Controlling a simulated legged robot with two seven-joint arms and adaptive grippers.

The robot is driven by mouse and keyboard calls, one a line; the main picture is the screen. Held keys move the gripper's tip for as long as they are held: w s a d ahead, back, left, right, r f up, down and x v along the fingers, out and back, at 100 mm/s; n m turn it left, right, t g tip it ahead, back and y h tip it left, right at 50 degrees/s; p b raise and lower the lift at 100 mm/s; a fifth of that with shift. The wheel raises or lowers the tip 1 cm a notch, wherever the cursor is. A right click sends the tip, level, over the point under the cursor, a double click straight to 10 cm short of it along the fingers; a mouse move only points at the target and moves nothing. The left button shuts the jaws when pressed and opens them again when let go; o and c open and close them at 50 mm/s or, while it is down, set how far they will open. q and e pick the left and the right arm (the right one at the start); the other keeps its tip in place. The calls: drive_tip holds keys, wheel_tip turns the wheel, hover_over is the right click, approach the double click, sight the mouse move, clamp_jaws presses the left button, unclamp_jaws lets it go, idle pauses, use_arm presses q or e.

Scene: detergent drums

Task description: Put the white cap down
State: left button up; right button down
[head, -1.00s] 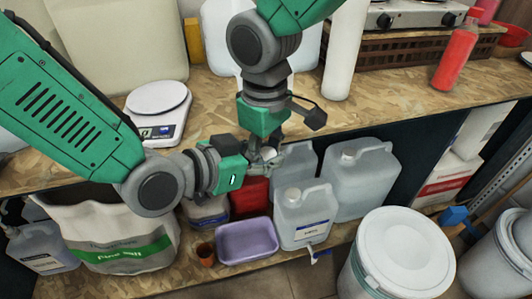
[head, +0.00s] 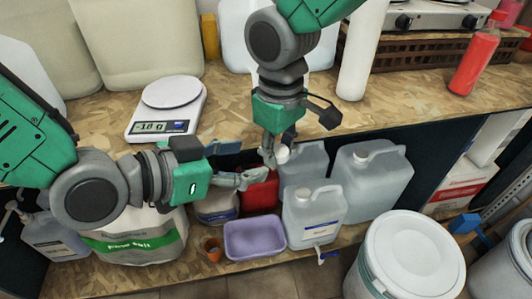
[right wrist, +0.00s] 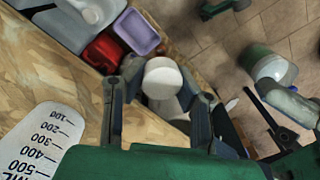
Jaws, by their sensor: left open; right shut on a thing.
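The white cap (head: 283,154) is small and round. My right gripper (head: 272,150) points down and is shut on it, in front of the workbench edge and above the lower shelf. In the right wrist view the cap (right wrist: 162,76) shows between the two fingers of my right gripper (right wrist: 160,90). My left gripper (head: 248,165) is open and empty, just left of the cap and apart from it, its fingers pointing right.
The wooden workbench (head: 225,115) has free room between the scale (head: 168,108) and the white bottle (head: 360,55). Below stand jugs (head: 314,215), a purple basin (head: 254,238), a red container (head: 260,192) and a sack (head: 135,240). A lidded drum (head: 412,262) stands front right.

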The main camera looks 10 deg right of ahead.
use_arm(q)
drive_tip(key=s+r+n+g+h, duration=0.1)
drive_tip(key=s+n+h, duration=0.25)
drive_tip(key=n, duration=1.15)
drive_tip(key=w+d+n, duration=0.2)
drive_tip(key=d+n, duration=0.3)
drive_tip(key=n, duration=0.5)
drive_tip(key=w+d+n+t+h, duration=0.1)
drive_tip(key=w+d+n, duration=0.2)
drive_tip(key=d+n, duration=0.3)
drive_tip(key=n, duration=0.3)
drive_tip(key=shift+w+r+n, duration=0.35)
drive_tip(key=shift+n, duration=0.05)
use_arm(e)
drive_tip(key=s+d+r+m, duration=0.2)
drive_tip(key=d+r+m, duration=0.1)
drive_tip(key=d+r, duration=0.2)
drive_tip(key=shift+r, duration=0.2)
